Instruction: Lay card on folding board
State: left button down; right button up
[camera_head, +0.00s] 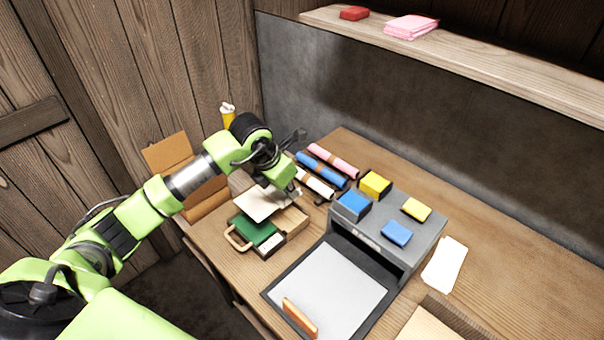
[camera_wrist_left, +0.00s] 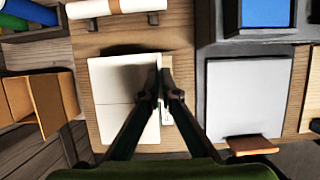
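The card (camera_head: 262,204) is a flat cream sheet with a line across its middle. It also shows in the left wrist view (camera_wrist_left: 118,122). My left gripper (camera_wrist_left: 163,90) appears shut on the card's right edge, though the exact contact is hard to see. In the head view my left gripper (camera_head: 281,184) is at the card's far edge. The gap between card and board is unclear. My right gripper is not in view.
Right of the board is a grey press (camera_head: 380,243) with coloured blocks on top and a pale plate (camera_head: 328,290) in front. Rolls of coloured material (camera_head: 322,168) lie behind. A brown box (camera_head: 170,152) stands left. A white sheet (camera_head: 445,264) lies at right.

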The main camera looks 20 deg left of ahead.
pick_arm(q)
jog(key=shift+s, duration=0.15)
jog(key=f+b, duration=0.1)
jog(key=f, duration=0.1)
jog(key=f+b, duration=0.3)
jog(key=shift+s+f, duration=0.35)
jog(key=shift+f, duration=0.05)
jog(key=shift+f+b, duration=0.2)
jog(key=shift+b, duration=0.1)
jog(key=shift+f, duration=0.1)
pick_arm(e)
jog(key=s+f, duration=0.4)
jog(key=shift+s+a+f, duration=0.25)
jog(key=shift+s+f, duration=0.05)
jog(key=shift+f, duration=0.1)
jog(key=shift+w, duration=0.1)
